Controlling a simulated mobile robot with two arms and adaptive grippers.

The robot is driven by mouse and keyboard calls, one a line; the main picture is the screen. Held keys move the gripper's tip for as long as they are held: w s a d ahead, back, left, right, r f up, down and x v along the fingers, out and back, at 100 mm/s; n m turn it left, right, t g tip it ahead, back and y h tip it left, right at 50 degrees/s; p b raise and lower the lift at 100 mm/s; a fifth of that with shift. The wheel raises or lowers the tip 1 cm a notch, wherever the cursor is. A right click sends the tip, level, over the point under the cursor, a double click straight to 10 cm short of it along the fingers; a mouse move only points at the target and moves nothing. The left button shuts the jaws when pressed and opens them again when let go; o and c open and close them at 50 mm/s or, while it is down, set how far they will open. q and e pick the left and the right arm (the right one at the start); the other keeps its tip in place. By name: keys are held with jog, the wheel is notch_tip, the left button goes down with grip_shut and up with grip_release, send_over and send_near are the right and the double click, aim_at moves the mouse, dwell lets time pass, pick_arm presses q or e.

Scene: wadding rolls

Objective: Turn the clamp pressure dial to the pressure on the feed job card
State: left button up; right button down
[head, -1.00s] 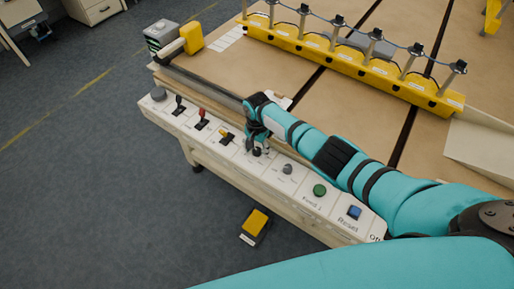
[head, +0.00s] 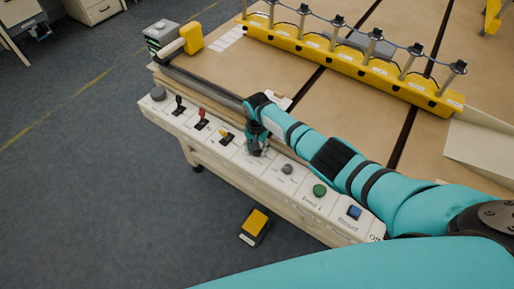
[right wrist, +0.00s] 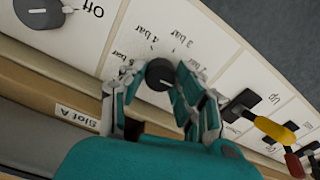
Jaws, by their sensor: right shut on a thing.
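The clamp pressure dial (right wrist: 159,75) is a round dark knob on the white control panel (right wrist: 225,50). Several "bar" marks, upside down in the right wrist view, are printed around it; its pointer setting cannot be made out. My right gripper (right wrist: 158,78) has a finger on each side of the dial and is shut on it. In the head view my right gripper (head: 257,150) hides the dial. A small pale card (head: 283,101) lies on the table, partly behind my arm; I cannot tell whether it is the feed job card. My left gripper is not in view.
Beside the dial are a yellow lever (right wrist: 275,130), a red lever (right wrist: 294,163) and a grey knob (head: 287,169). Further right are a green button (head: 320,190) and a blue button (head: 354,212). A yellow pedal (head: 256,223) stands on the floor.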

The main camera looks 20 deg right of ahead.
jog(key=n, duration=0.3)
jog(key=shift+n, duration=0.3)
jog(key=n, duration=0.3)
jog(key=shift+n, duration=0.3)
jog(key=n, duration=0.6)
jog(key=shift+n, duration=0.3)
jog(key=n, duration=0.6)
jog(key=shift+b, duration=0.4)
jog(key=n+b, duration=0.1)
jog(key=n, duration=0.5)
jog(key=shift+n, duration=0.4)
jog(key=c, duration=0.9)
grip_release()
jog(key=shift+c, duration=0.2)
